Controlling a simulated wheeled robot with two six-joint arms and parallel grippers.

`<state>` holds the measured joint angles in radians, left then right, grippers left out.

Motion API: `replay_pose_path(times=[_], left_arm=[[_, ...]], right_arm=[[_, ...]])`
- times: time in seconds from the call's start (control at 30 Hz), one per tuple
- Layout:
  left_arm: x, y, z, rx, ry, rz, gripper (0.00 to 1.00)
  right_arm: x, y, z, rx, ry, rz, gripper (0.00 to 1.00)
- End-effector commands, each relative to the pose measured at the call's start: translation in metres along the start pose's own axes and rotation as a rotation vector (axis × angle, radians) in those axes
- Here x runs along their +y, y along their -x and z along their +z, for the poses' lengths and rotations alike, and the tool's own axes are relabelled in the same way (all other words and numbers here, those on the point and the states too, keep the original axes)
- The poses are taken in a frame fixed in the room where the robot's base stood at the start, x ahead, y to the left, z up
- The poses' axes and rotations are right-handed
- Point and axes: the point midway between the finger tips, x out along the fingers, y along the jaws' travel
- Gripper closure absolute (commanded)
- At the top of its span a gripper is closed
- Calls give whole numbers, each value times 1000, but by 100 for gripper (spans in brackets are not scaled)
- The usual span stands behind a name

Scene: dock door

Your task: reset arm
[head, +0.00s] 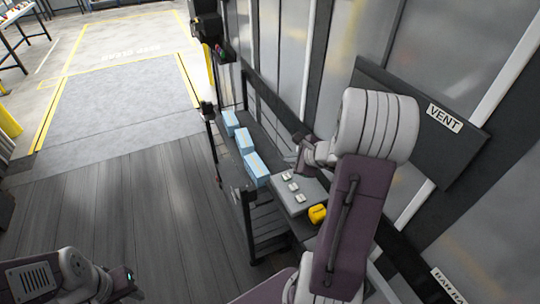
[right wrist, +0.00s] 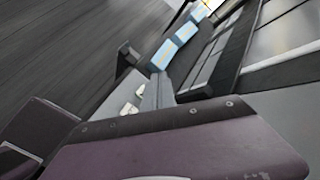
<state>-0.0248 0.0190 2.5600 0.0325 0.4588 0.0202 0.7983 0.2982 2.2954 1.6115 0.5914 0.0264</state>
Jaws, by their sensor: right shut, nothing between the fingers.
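My right arm reaches in from the bottom right in the head view. Its gripper (head: 302,152) is small, partly hidden by the pale wrist, and looks shut and empty. It is over the shelf, behind a grey panel (head: 309,190) with three white switches. In the right wrist view the shut grey fingers (right wrist: 155,92) point toward the blue boxes, with nothing between them. At the lower left of the head view, my left arm ends in a dark part with a green light, probably the left gripper (head: 128,276); its fingers cannot be made out.
Blue boxes (head: 256,168) stand on a dark shelf along the wall. A yellow knob-like thing (head: 317,213) is beside the switch panel. A VENT sign (head: 444,118) is on a dark board behind my right arm. The wooden floor (head: 120,205) at left is clear.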

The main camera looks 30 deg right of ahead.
Motion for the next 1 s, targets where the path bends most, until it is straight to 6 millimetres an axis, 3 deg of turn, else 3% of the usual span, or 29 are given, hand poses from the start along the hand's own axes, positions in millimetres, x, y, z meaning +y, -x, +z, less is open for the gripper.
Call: replay_pose_path(times=[0.2, 0.27, 0.33, 0.37, 0.43, 0.53, 0.6, 0.7, 0.83, 1.0], left_arm=[[0, -1, 0, 0, 0, 0, 64], [0, -2, 0, 0, 0, 0, 64], [0, -6, 1, 0, 0, 0, 64], [0, -8, 1, 0, 0, 0, 64], [0, -12, 1, 0, 0, 0, 64], [0, -17, 2, 0, 0, 0, 64], [0, -20, 2, 0, 0, 0, 64], [0, -21, 2, 0, 0, 0, 64], [0, -20, 2, 0, 0, 0, 64], [0, -20, 2, 0, 0, 0, 64]], right_arm=[[2, -2, 4, -7, 9, 7, 100], [8, -9, 22, -32, 47, 25, 100], [24, -19, 62, -91, 136, 61, 100], [38, -22, 84, -123, 194, 91, 100], [89, -23, 125, -192, 409, 207, 100], [179, -6, 149, -276, 856, 417, 100], [227, 12, 138, -313, 1204, 548, 100], [254, 30, 106, -332, 1620, 674, 100], [249, 40, 67, -310, 1952, 768, 100], [239, 40, 49, -293, 2123, 809, 100]])
